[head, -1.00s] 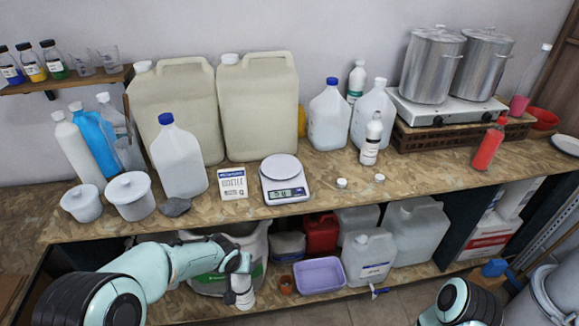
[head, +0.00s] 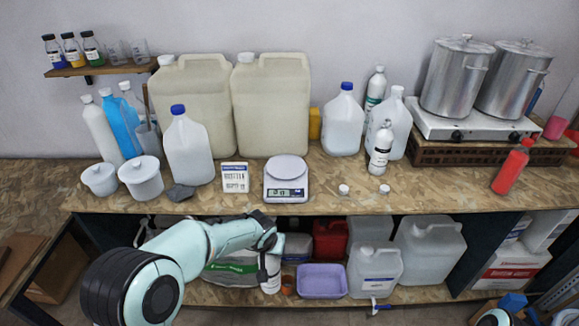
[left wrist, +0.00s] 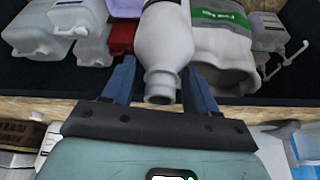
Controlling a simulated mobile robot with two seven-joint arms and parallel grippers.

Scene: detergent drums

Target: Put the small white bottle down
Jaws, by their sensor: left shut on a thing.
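My left gripper (head: 268,243) is shut on the small white bottle (head: 271,275), at the front of the lower shelf (head: 240,297). The bottle hangs below the fingers, roughly upright, just left of a small orange cup (head: 288,286). I cannot tell whether its base touches the shelf. In the left wrist view the bottle (left wrist: 163,45) sits between the two blue fingers (left wrist: 162,85), its narrow neck toward the camera. My right gripper is out of view; only a bit of my right arm shows at the bottom right.
A purple tub (head: 321,281) and a white jerrycan (head: 374,268) stand right of the cup. A large container with a green label (head: 232,268) is behind the bottle. The worktop (head: 330,198) overhangs this shelf, with a scale (head: 286,180) near its edge.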

